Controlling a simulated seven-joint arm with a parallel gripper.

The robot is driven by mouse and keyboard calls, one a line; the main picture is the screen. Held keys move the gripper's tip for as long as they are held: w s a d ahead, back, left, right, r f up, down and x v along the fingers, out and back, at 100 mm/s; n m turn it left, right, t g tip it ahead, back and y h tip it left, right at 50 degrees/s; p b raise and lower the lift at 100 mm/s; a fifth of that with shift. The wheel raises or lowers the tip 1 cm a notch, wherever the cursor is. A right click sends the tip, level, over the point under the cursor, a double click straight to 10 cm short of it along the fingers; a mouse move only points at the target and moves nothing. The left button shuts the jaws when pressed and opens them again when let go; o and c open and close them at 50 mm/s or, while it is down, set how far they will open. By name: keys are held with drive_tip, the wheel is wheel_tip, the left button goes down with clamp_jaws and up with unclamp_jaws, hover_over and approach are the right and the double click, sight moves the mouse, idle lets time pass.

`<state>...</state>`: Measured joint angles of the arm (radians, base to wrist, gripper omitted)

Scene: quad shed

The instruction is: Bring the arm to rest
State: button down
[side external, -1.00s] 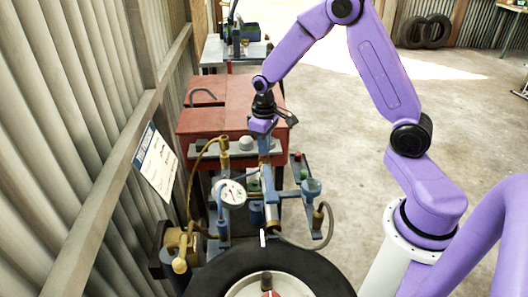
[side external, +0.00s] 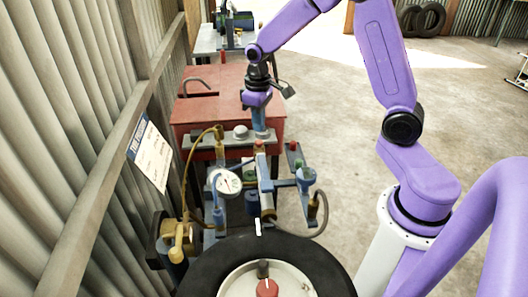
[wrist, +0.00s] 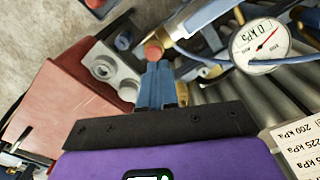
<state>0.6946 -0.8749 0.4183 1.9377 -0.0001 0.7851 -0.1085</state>
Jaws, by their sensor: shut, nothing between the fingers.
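My gripper (side external: 261,135) points down above the blue pipe rig (side external: 265,180) in the side view, with its blue fingers together. In the wrist view my gripper (wrist: 155,68) shows the fingers side by side with nothing between them. A red-orange knob (wrist: 153,50) lies just beyond the fingertips there. The same knob (side external: 260,146) shows just below the fingertips in the side view. I cannot tell the exact gap between them. My arm is bent and reaches in from the right.
A pressure gauge (side external: 228,183) and a yellow hose (side external: 190,165) stand left of the gripper. A red cabinet (side external: 200,112) is behind it. A black tyre (side external: 210,275) lies in front. A corrugated wall (side external: 60,130) with a sign (side external: 150,155) bounds the left. Open floor (side external: 335,110) lies right.

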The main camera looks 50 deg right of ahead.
drive_tip(key=s+a+r+n, duration=0.2)
drive_tip(key=s+a+r, duration=0.1)
drive_tip(key=s+a, duration=0.35)
drive_tip(key=s+r+n, duration=0.1)
drive_tip(key=s+n, duration=0.2)
drive_tip(key=s, duration=0.8)
drive_tip(key=s+a+r+n, duration=0.1)
drive_tip(key=s+n, duration=0.3)
drive_tip(key=s, duration=0.7)
drive_tip(key=shift+r, duration=0.8)
